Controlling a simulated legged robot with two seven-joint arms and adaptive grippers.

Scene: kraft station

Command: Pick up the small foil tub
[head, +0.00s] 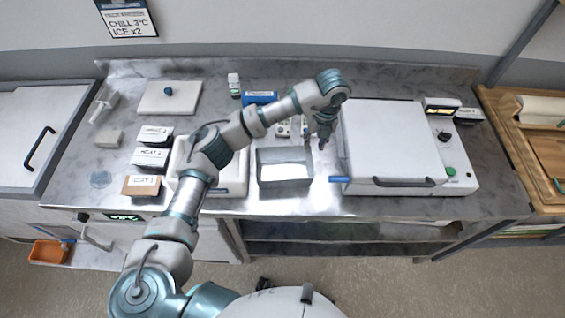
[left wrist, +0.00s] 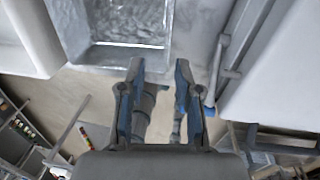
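A silver, open-topped rectangular tub (head: 284,181), which looks like the foil tub, sits near the front edge of the counter. In the left wrist view the shiny tub (left wrist: 125,54) lies at the top, beyond my fingertips and a little left of centre. My left gripper (head: 322,142) hangs just right of the tub, beside the white lidded machine. In the left wrist view its two fingers (left wrist: 159,72) are spread apart with nothing between them. My right gripper is in neither view.
A white bin (head: 238,188) stands close left of the tub, partly behind my arm. The white machine (head: 390,135) with a dark handle (head: 403,182) is close on the right.

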